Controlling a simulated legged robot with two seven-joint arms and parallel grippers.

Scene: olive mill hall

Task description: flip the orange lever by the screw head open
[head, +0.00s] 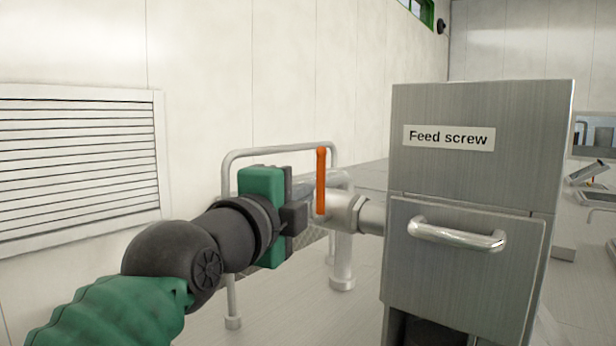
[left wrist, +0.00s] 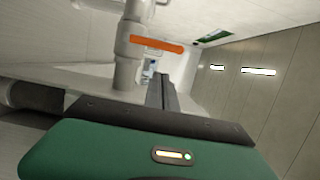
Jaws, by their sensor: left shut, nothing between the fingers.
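The orange lever (head: 321,181) stands upright on a grey pipe valve (head: 343,208), left of the metal cabinet labelled "Feed screw" (head: 449,137). In the left wrist view the orange lever (left wrist: 157,44) lies across the upper middle, beside the pipe. My left gripper (head: 296,216), green and black, is just left of the lever and valve in the head view. Its fingers are shut with nothing between them. Whether they touch the lever or valve I cannot tell. Part of the pipe behind is hidden by my gripper. My right gripper is in neither view.
The cabinet has a drawer-like front with a metal handle (head: 456,234). A bent grey rail (head: 277,151) stands behind my gripper. A louvred vent (head: 77,165) is on the left wall. Pale floor lies behind the pipe.

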